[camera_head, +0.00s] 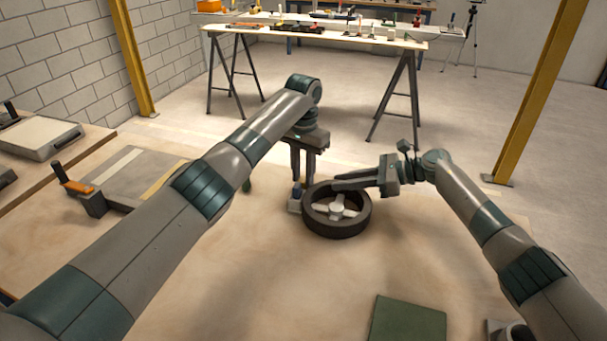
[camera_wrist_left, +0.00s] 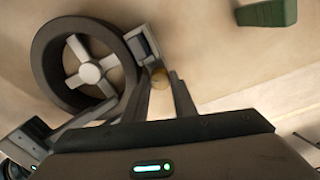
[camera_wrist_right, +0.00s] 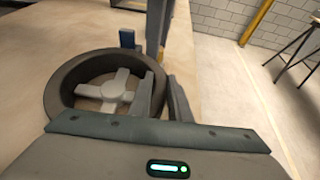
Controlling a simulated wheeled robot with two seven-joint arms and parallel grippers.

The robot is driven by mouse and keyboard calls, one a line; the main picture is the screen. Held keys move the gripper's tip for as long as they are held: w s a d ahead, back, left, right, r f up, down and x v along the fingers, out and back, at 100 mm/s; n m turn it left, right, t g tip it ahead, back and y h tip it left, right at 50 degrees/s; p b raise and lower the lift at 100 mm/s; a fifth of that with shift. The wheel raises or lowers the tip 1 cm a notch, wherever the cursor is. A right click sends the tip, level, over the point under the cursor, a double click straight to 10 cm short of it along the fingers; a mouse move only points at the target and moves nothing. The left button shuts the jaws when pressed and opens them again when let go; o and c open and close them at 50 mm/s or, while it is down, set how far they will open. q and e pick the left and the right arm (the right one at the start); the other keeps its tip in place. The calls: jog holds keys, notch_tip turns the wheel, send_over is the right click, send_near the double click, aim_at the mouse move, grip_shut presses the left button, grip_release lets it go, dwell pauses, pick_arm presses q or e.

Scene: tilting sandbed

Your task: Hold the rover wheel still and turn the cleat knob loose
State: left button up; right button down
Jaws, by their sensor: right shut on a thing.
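The rover wheel (camera_head: 364,218), a dark ring with pale spokes and hub, lies flat on the table. My right gripper (camera_head: 338,184) is shut on its far rim; its fingers also show at the rim in the right wrist view (camera_wrist_right: 163,95). A small grey cleat block (camera_head: 294,207) stands at the wheel's left side, with a blue upright part (camera_wrist_right: 127,38). My left gripper (camera_head: 303,178) points down beside the block, fingers apart. A round tan piece (camera_wrist_left: 159,78) shows between the fingers in the left wrist view; I cannot tell whether it is the knob or whether they touch it.
A green pad (camera_head: 408,320) lies at the near right. A grey board (camera_head: 140,172) and an orange-handled clamp (camera_head: 85,197) are at the left. A small green object (camera_wrist_left: 266,12) lies beyond the left gripper. The table in front of the wheel is clear.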

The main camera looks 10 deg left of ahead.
pick_arm(q)
jog(key=shift+c, duration=1.4)
jog(key=shift+d+n, duration=0.1)
jog(key=shift+n, duration=0.4)
jog(key=n, duration=0.8)
jog(key=shift+n, duration=2.1)
